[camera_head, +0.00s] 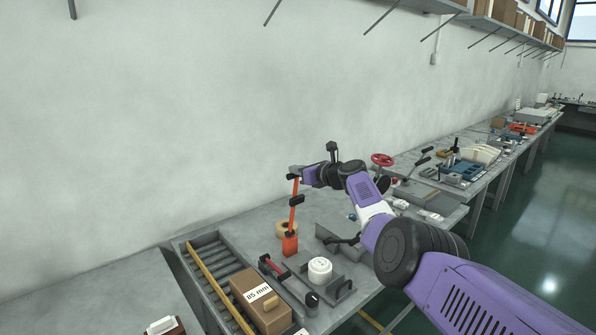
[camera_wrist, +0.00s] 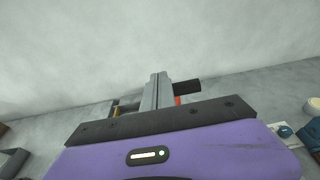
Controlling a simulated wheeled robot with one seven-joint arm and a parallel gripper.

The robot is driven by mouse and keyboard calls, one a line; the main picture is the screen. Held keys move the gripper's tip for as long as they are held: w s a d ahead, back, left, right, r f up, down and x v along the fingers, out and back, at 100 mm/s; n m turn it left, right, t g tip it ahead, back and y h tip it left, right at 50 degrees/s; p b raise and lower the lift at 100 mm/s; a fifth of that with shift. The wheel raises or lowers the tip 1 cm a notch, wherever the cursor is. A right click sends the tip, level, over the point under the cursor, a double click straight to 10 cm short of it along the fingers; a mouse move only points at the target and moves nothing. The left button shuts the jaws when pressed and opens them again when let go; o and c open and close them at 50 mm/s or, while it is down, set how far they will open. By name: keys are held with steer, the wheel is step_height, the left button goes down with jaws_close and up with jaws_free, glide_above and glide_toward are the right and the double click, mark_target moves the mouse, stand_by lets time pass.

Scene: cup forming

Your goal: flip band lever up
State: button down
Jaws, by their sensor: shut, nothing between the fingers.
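A red-orange lever (camera_head: 294,215) with a black piece near its top stands nearly upright on an orange-red block (camera_head: 290,245) on the bench; I take it to be the band lever. My gripper (camera_head: 294,173) is shut and empty at the lever's top end. I cannot tell whether they touch. In the wrist view my shut fingers (camera_wrist: 157,92) point toward the wall. A bit of red (camera_wrist: 178,101) and a black piece (camera_wrist: 187,88) show just right of them. The rest of the lever is hidden there behind my gripper body.
Before the lever are a white round part (camera_head: 320,269), a red bar with black ends (camera_head: 272,268), and a brown box marked 85 mm (camera_head: 262,300) on a roller tray (camera_head: 189,246). A tan ring (camera_head: 287,227) lies behind the block. The wall (camera_head: 180,120) is close behind.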

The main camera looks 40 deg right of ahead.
steer(key=shift+w+r, duration=0.1)
stand_by(0.4)
steer(key=shift+r, duration=0.15)
step_height(320, 180, up, 9)
steer(key=s+p, duration=0.2)
steer(key=p, duration=0.3)
steer(key=shift+r, duration=0.2)
steer(key=shift+s, duration=0.1)
stand_by(0.3)
